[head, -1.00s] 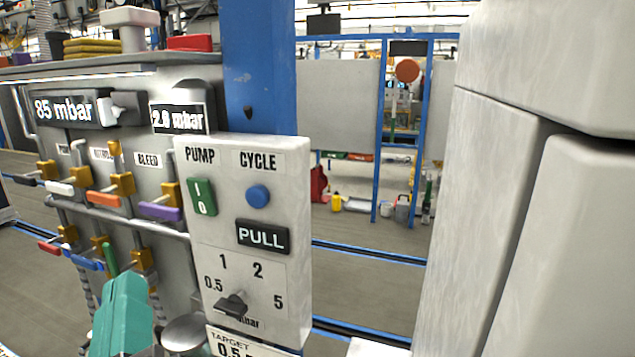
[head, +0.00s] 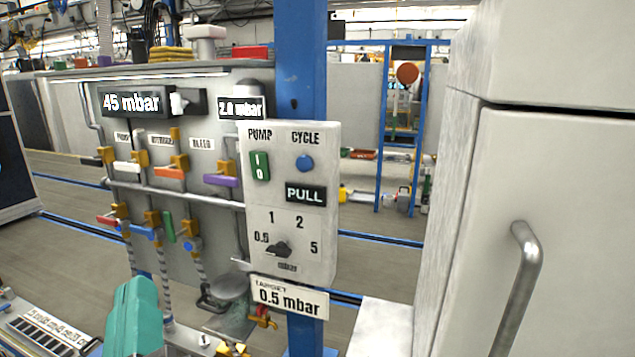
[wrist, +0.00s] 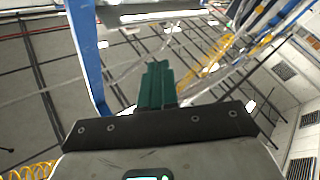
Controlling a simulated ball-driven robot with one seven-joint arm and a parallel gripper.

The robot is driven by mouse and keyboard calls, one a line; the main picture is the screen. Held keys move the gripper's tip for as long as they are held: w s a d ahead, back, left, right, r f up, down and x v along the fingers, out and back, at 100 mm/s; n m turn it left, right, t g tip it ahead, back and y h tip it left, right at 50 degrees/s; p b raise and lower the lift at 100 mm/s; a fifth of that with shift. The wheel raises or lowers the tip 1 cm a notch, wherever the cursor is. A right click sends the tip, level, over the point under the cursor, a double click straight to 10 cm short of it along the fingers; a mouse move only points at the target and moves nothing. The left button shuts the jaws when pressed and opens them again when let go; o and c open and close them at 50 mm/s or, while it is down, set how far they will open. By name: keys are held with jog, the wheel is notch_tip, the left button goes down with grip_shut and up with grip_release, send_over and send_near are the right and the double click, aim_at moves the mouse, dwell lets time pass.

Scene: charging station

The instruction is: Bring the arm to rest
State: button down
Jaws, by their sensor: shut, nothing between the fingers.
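My gripper (wrist: 157,65) shows in the wrist view with its two green fingers closed together and nothing between them. It points up toward the ceiling beams and lamps. In the head view a teal block of my own arm stands at the bottom left, in front of the pump panel; I cannot tell how far it is from the panel. The rest of the arm is out of the head view.
A grey charging station (head: 95,150) with valves and a 45 mbar display (head: 135,101) stands at left. A pump control panel (head: 325,190) is on a blue post (head: 298,60). A white cabinet (head: 560,180) with a metal handle (head: 525,280) fills the right.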

jog(key=w+d+f+m+g+h, duration=0.3)
jog(key=d+f+g+h, duration=0.1)
jog(key=d+f, duration=1.05)
jog(key=w+d+f+m+g+h, duration=0.3)
jog(key=w+d+f+g+h, duration=0.15)
jog(key=d+f, duration=0.95)
jog(key=s+d+f+m+g+h, duration=0.15)
jog(key=s+d+f+g, duration=0.35)
jog(key=s+d+f, duration=0.6)
jog(key=s+d+f+m+g+y, duration=0.1)
jog(key=s+f+g, duration=0.4)
jog(key=s, duration=0.8)
notch_tip(320, 180, down, 3)
jog(key=shift+s+d+f+m+y, duration=0.1)
jog(key=shift+s+d+m+y, duration=0.15)
jog(key=shift+d+m, duration=0.7)
